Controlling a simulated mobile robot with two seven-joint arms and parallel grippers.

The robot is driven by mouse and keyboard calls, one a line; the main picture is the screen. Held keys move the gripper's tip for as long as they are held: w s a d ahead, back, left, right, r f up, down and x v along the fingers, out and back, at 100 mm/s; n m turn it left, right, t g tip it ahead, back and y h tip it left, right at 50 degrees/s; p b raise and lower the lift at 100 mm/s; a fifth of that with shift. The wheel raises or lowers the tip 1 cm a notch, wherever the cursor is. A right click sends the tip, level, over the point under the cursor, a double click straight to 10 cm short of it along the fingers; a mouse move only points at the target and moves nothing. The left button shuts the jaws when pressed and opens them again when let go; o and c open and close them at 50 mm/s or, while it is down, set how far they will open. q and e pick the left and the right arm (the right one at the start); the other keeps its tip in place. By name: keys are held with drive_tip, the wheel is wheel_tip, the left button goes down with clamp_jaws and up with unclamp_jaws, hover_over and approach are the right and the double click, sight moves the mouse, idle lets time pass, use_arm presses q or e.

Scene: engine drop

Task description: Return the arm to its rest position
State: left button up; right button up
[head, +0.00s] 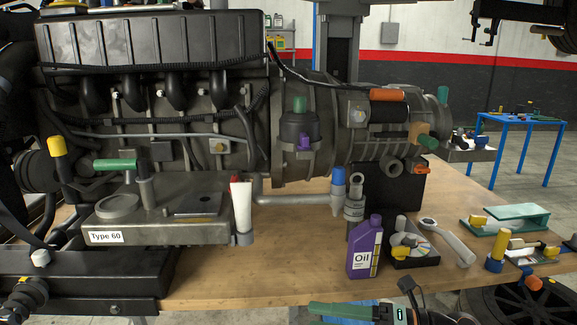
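Neither of my grippers can be made out in the head view, and I see no arm of mine clearly. The large engine (160,95) with its gearbox (310,150) fills the left and middle of the view, on or just behind the wooden workbench (290,270). A grey metal block labelled "Type 60" (170,232) stands in front of the engine at the left. A purple oil bottle (364,248) stands upright near the bench's front edge.
A white tube with a red tip (241,208) stands beside the block. A blue-capped cylinder (338,182), a black tray of small parts (413,256) and a green-topped box (508,218) lie to the right. A blue table (520,123) stands behind at the right.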

drive_tip(key=s+d+f+m+t+h, duration=0.1)
drive_tip(key=d+f+m+t+h, duration=0.25)
drive_tip(key=f+m, duration=0.4)
drive_tip(key=s+d+f+m+t+h+p, duration=0.15)
drive_tip(key=f+m+t+h, duration=0.25)
drive_tip(key=m, duration=0.6)
drive_tip(key=d+f+m+t+h, duration=0.35)
drive_tip(key=f+m, duration=0.25)
drive_tip(key=m, duration=0.3)
drive_tip(key=s+d+f+m+g+h, duration=0.2)
drive_tip(key=s+f+m+g+h, duration=0.2)
drive_tip(key=s+f, duration=1)
drive_tip(key=s+m+g, duration=0.1)
drive_tip(key=m, duration=0.2)
drive_tip(key=shift+s+g, duration=0.25)
drive_tip(key=shift+g, duration=0.15)
drive_tip(key=shift+m, duration=0.25)
